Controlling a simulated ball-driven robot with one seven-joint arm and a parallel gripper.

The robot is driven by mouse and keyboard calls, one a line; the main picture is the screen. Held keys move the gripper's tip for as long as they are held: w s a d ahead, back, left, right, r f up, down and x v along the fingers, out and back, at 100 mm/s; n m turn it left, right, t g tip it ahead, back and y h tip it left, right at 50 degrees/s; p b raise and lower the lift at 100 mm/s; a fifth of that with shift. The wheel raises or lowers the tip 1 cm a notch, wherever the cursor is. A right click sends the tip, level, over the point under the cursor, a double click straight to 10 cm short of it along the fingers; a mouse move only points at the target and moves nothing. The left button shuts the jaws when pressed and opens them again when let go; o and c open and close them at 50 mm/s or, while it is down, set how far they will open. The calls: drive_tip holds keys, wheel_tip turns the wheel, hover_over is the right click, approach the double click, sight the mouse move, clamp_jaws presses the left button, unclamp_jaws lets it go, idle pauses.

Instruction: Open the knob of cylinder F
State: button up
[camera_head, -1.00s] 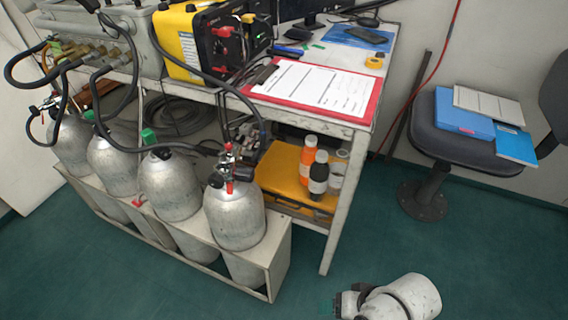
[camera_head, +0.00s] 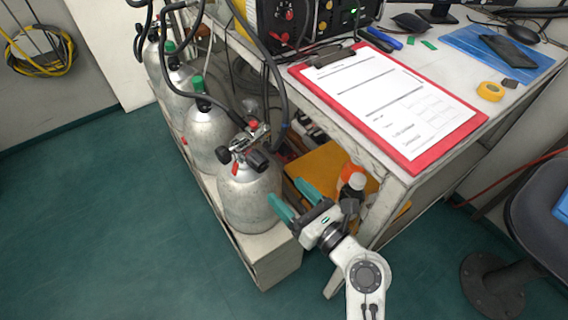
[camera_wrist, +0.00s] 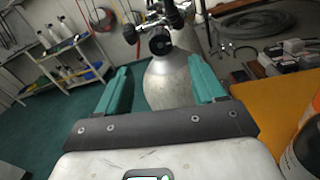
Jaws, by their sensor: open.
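The nearest grey cylinder (camera_head: 248,203) stands upright at the near end of the row; I cannot read a letter on it. Its valve (camera_head: 246,146) carries black knobs and red parts. One black knob (camera_head: 258,160) faces my gripper; a black round knob (camera_wrist: 160,42) also shows above the cylinder body (camera_wrist: 168,85) in the wrist view. My gripper (camera_head: 293,197) is open and empty, with teal fingers, at the right of the cylinder and lower than the valve. In the wrist view the open fingers (camera_wrist: 162,84) frame the cylinder body, with the knob above and beyond them.
Several more cylinders (camera_head: 207,135) run back in the rack. A table with a red clipboard (camera_head: 395,105) stands close at the right, above bottles (camera_head: 354,183) and a yellow case (camera_head: 318,168). Hoses (camera_head: 277,75) hang above the valves. The green floor (camera_head: 100,220) at left is clear.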

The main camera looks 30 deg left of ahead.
sight(263, 167)
drive_tip(key=b+x, duration=0.2)
drive_tip(key=x, duration=0.8)
drive_tip(key=shift+a, duration=0.15)
drive_tip(key=c, duration=1.1)
drive_tip(key=shift+o, duration=0.2)
